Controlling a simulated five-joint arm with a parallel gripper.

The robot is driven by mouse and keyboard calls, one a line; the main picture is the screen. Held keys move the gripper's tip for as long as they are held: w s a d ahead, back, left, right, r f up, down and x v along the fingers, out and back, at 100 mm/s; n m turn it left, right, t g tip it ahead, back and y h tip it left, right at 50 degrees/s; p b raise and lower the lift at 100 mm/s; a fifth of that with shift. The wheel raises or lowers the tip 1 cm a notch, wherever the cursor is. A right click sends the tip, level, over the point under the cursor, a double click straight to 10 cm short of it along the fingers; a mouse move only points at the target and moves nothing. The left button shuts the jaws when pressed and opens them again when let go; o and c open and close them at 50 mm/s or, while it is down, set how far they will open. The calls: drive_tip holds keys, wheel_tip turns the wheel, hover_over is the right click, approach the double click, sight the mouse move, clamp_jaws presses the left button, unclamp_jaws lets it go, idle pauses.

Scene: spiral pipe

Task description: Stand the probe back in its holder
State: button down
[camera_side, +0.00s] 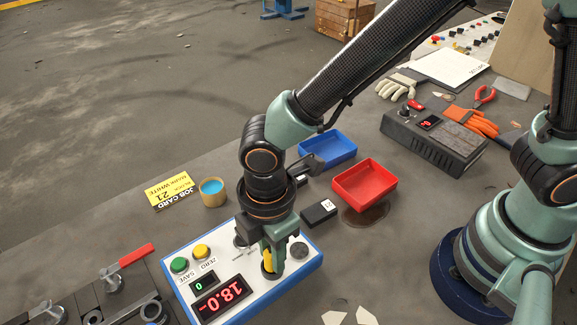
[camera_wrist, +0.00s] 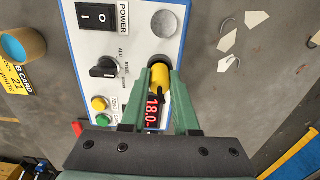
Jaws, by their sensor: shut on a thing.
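My gripper (camera_side: 270,262) is shut on the yellow probe (camera_side: 268,261) and points down over the instrument's white panel (camera_side: 232,306). I cannot tell whether this is the holder, or whether the probe touches the panel.
The panel carries a red digital display (camera_side: 221,298), green (camera_side: 179,265) and yellow (camera_side: 201,251) buttons, a knob (camera_wrist: 104,68) and a power switch (camera_wrist: 96,17). A black block (camera_side: 318,213), red tray (camera_side: 365,185), blue tray (camera_side: 327,148) and tan cup (camera_side: 212,192) stand behind.

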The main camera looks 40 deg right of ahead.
drive_tip(key=shift+f, duration=0.15)
drive_tip(key=c, duration=0.7)
unclamp_jaws()
drive_tip(key=shift+o, duration=0.2)
wheel_tip(320, 180, up, 12)
drive_tip(key=w+d+r+m+t, duration=0.1)
drive_tip(key=d+r+m+t, duration=0.1)
drive_tip(key=d+m, duration=0.4)
drive_tip(key=w+d+r+m+t, duration=0.1)
drive_tip(key=d+m, duration=0.5)
drive_tip(key=d, duration=0.7)
drive_tip(key=w+d+r+m+t, duration=0.2)
drive_tip(key=d+m, duration=0.4)
drive_tip(key=d, duration=0.4)
drive_tip(key=shift+w+r+t, duration=0.3)
drive_tip(key=shift+w+r, duration=0.05)
drive_tip(key=shift+r, duration=0.15)
